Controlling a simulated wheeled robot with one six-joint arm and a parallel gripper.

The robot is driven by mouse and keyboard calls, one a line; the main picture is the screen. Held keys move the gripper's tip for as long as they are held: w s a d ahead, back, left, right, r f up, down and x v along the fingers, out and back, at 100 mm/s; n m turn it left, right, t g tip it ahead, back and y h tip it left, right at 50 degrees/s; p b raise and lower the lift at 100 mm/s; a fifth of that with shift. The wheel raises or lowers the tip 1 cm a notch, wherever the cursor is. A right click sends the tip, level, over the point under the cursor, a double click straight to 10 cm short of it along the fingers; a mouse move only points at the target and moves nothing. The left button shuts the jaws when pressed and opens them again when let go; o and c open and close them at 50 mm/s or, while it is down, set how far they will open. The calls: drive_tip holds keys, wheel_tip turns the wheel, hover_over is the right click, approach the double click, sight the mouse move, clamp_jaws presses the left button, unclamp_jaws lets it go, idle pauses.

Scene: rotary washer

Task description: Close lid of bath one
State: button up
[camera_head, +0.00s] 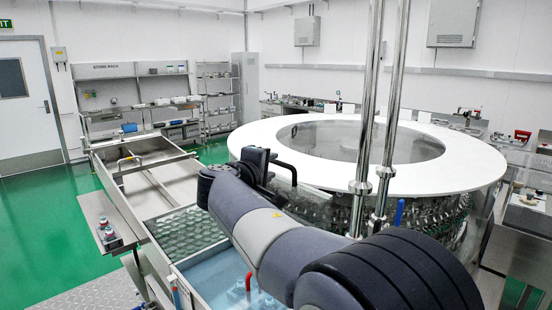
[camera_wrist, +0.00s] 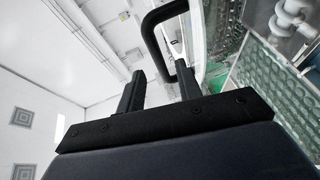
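My gripper (camera_wrist: 160,85) is open, its two black fingers apart and pointing up in the wrist view. A black bent bar handle (camera_wrist: 152,40) stands beyond it, one end reaching down to the gap between the fingers. I cannot tell whether they touch. The head view shows what looks like the same handle (camera_head: 287,166) just right of my gripper (camera_head: 262,165). A bath of clear blue liquid (camera_head: 212,270) lies at the lower middle, partly behind my arm. I cannot tell which bath is number one.
A green mesh-filled bath (camera_head: 185,232) and a steel basin (camera_head: 150,160) run back along the left. The large white-topped rotary washer (camera_head: 460,160) stands at right, with upright steel poles (camera_head: 368,95) in front. Green floor (camera_head: 45,215) is open at left.

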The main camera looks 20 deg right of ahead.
sight(277, 164)
drive_tip(key=p+x, duration=0.1)
drive_tip(key=x, duration=0.4)
clamp_jaws()
idle(0.3)
drive_tip(key=shift+f, duration=0.1)
